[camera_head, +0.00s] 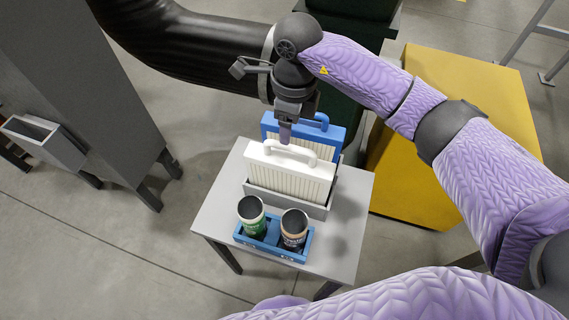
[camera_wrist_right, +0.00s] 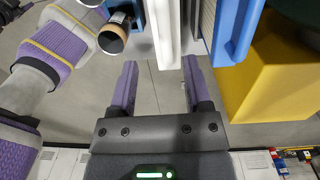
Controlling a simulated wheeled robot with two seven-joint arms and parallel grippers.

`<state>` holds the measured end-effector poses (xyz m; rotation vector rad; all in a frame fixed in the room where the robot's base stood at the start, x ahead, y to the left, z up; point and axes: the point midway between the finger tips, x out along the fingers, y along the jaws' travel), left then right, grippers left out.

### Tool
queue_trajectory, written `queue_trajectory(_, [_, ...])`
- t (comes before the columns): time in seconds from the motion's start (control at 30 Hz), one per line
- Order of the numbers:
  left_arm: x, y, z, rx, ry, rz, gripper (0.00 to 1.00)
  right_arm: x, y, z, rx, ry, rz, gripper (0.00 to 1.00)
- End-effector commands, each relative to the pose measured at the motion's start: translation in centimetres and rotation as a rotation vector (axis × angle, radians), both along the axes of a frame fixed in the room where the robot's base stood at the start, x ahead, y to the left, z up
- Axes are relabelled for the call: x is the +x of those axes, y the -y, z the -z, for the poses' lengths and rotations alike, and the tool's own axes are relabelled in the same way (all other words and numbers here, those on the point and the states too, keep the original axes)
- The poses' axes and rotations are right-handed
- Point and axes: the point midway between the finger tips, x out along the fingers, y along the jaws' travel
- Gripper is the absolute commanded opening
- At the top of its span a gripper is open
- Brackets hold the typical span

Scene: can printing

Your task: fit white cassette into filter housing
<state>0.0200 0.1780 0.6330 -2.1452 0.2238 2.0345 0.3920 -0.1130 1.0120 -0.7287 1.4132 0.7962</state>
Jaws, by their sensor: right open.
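The white cassette (camera_head: 288,173), a pleated panel with a white frame and top handle, stands upright in a grey tray (camera_head: 311,209) on a small table. A blue-framed cassette (camera_head: 334,137) stands just behind it. My right gripper (camera_head: 285,138) points down over the white cassette's handle. In the right wrist view its jaws (camera_wrist_right: 160,70) are apart, with nothing held between them. The white cassette's edge (camera_wrist_right: 165,35) shows just beyond the fingertips, and the blue cassette (camera_wrist_right: 236,30) is to its right. Whether the fingers touch the handle cannot be told. My left gripper is not in view.
A blue holder (camera_head: 273,250) with two cans sits at the table's (camera_head: 347,225) front. A black duct (camera_head: 180,45) runs behind the gripper from a grey cabinet (camera_head: 75,70). A yellow block (camera_head: 410,185) stands right of the table. The table's right front corner is clear.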

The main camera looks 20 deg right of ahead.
Motion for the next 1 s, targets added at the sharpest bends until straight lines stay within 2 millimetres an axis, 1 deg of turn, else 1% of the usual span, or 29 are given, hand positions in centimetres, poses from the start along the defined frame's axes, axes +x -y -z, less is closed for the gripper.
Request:
queue_trajectory(0.03, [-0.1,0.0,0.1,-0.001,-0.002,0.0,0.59,0.2,0.7,-0.1,-0.039,0.002,0.004,0.63])
queue_trajectory(0.07, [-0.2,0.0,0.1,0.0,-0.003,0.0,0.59,0.2,0.9,0.1,-0.051,0.001,0.005,0.63])
queue_trajectory(0.13, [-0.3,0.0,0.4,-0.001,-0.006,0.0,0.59,0.1,1.0,1.2,-0.055,-0.001,0.005,0.63])
queue_trajectory(0.27, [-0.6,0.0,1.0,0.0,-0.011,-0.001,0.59,0.1,0.8,4.0,-0.05,-0.003,0.005,0.63])
queue_trajectory(0.4, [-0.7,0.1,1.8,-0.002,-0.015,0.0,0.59,0.4,0.3,7.3,-0.047,-0.004,0.005,0.63])
queue_trajectory(0.5, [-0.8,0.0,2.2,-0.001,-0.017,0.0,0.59,0.5,0.2,9.0,-0.047,-0.003,0.005,0.63])
queue_trajectory(0.6, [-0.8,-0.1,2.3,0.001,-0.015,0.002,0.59,0.5,0.2,9.7,-0.047,0.0,0.005,0.63])
queue_trajectory(0.77, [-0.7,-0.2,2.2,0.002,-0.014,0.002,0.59,0.5,0.2,9.6,-0.046,0.0,0.005,0.63])
queue_trajectory(0.8, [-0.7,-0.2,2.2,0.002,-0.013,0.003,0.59,0.5,0.2,9.6,-0.046,0.0,0.005,0.61])
queue_trajectory(0.87, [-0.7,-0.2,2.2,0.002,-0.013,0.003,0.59,0.5,0.2,9.6,-0.045,0.001,0.005,0.48])
queue_trajectory(0.9, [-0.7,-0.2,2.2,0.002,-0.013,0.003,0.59,0.5,0.2,9.6,-0.045,0.001,0.005,0.4])
queue_trajectory(0.97, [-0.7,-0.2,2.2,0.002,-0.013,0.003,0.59,0.5,0.2,9.6,-0.045,0.001,0.005,0.27])
queue_trajectory(1.0, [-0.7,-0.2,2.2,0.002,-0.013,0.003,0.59,0.5,0.2,9.6,-0.045,0.001,0.005,0.18])
